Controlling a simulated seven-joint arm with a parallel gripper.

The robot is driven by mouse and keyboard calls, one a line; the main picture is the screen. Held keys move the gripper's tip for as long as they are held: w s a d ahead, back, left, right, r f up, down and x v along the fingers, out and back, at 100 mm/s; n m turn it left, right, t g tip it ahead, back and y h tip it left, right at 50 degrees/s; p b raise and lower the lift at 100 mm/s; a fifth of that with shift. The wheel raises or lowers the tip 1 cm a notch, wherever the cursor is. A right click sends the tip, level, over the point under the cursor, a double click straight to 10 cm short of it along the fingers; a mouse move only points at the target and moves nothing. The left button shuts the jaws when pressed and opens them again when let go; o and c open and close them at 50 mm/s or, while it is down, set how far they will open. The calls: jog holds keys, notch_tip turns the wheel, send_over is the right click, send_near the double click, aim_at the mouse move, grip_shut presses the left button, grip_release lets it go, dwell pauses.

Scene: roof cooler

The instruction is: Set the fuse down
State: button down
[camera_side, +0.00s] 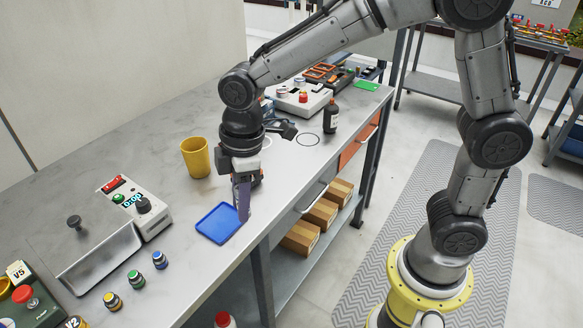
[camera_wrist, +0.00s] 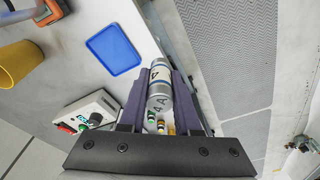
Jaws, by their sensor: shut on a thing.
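The fuse (camera_wrist: 160,76) is a silver cylinder with a blue band and dark lettering, seen in the wrist view between the two purple fingers of my gripper (camera_wrist: 158,92). My gripper is shut on it. In the side view my gripper (camera_side: 243,198) points down beside the right edge of a flat blue tray (camera_side: 217,223), near the bench's front edge. The fuse is hidden behind the fingers there. The blue tray (camera_wrist: 113,50) looks empty in the wrist view, and the fuse is to the side of it, not over it.
A yellow cup (camera_side: 196,158) stands behind the tray. A control box (camera_side: 137,207) with buttons and several small coloured-band jars (camera_side: 136,279) are to the left. A dark bottle (camera_side: 330,117) stands to the right. The bench's front edge is close to my gripper.

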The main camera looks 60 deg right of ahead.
jog(key=s+d+r+m, duration=0.15)
jog(key=d+m, duration=0.25)
jog(key=d, duration=0.8)
jog(key=s+d+m, duration=0.3)
jog(key=d+m, duration=0.2)
jog(key=d, duration=0.7)
jog(key=h, duration=0.1)
send_over(289, 166)
jog(key=s, duration=0.1)
jog(key=shift+t, duration=0.3)
notch_tip(289, 166, down, 9)
jog(key=shift+f, duration=0.35)
jog(key=shift+w+f, duration=0.2)
jog(key=shift+f, duration=1.45)
